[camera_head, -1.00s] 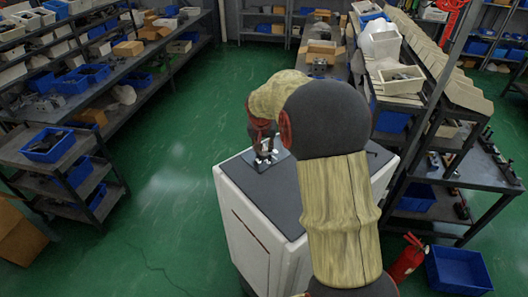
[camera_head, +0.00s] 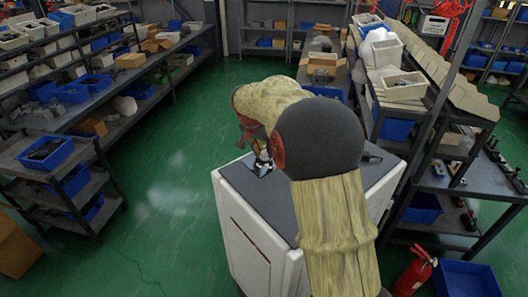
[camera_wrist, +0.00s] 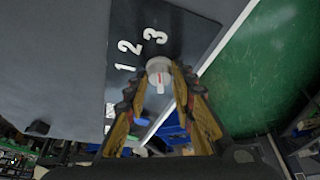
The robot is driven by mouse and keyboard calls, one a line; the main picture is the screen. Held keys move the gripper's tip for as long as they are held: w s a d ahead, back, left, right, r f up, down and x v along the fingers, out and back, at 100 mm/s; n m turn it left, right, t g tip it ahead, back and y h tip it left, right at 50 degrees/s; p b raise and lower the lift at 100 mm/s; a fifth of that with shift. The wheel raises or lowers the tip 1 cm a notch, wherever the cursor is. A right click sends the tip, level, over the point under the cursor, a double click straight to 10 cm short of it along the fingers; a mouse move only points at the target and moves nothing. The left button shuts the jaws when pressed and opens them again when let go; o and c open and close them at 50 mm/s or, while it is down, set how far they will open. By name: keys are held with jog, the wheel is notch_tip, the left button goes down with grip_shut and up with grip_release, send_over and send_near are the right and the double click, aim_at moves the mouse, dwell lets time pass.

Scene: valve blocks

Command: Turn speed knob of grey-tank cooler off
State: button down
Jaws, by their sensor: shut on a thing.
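The white cabinet (camera_head: 245,235) with a dark grey top stands in the middle of the head view. I cannot make out a grey tank on it. In the wrist view, a black panel (camera_wrist: 190,32) carries white numerals 1, 2 and 3. A pale round knob (camera_wrist: 158,65) with a red mark sits just beside these numerals. My gripper (camera_wrist: 158,78) has one finger on each side of the knob and is shut on it. In the head view, my gripper (camera_head: 262,163) is at the cabinet's top, partly hidden by my arm.
A red fire extinguisher (camera_head: 412,275) and a blue crate (camera_head: 466,280) stand on the floor at the right. Shelves with bins (camera_head: 50,153) line the left, and a workbench (camera_head: 455,185) stands at the right. The green floor (camera_head: 170,190) left of the cabinet is clear.

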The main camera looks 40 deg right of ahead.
jog(key=c, duration=1.5)
grip_release()
jog(key=shift+c, duration=0.2)
jog(key=v, duration=1.2)
jog(key=shift+a+f, duration=0.1)
jog(key=shift+a, duration=0.05)
